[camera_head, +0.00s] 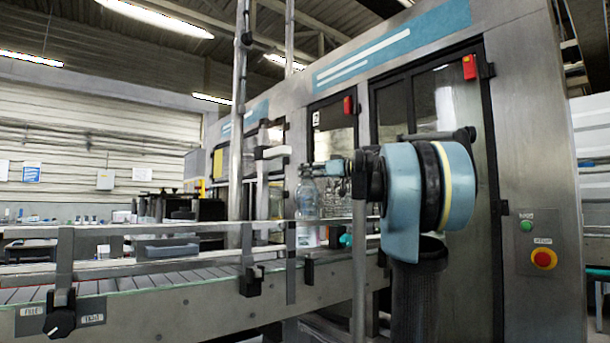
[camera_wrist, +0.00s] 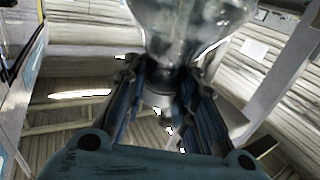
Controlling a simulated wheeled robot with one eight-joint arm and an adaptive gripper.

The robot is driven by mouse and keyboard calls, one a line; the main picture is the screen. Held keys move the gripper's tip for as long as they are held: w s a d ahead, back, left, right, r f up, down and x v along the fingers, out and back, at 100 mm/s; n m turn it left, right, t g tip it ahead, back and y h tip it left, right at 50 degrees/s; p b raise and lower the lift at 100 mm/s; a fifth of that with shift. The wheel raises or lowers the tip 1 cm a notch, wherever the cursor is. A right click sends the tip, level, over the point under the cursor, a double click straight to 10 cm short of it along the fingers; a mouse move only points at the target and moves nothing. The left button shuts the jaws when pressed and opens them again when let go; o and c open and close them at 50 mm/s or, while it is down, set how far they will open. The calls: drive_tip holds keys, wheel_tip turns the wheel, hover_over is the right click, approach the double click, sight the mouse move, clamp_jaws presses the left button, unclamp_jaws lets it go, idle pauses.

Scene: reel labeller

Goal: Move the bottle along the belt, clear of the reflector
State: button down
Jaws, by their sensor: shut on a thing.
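A clear bottle (camera_head: 307,200) stands upright at the belt (camera_head: 140,284), behind the guard rail, near the middle of the head view. My gripper (camera_head: 318,168) reaches in from the right at the height of its top. In the wrist view the bottle (camera_wrist: 195,30) fills the top of the picture, its neck between the two dark fingers of my gripper (camera_wrist: 166,85). The fingers are shut on the neck. The rail hides part of the bottle's lower end, so I cannot tell if its base touches the belt. I cannot make out the reflector for certain.
Metal guard rails (camera_head: 160,228) run along the belt. A vertical post (camera_head: 236,150) stands left of the bottle. More clear glassware (camera_head: 335,196) is close on the right. The labeller cabinet (camera_head: 540,180) rises behind my arm. The belt at lower left is bare.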

drive_tip(key=c, duration=1.2)
unclamp_jaws()
drive_tip(key=shift+v, duration=5.95)
drive_tip(key=shift+f, duration=0.1)
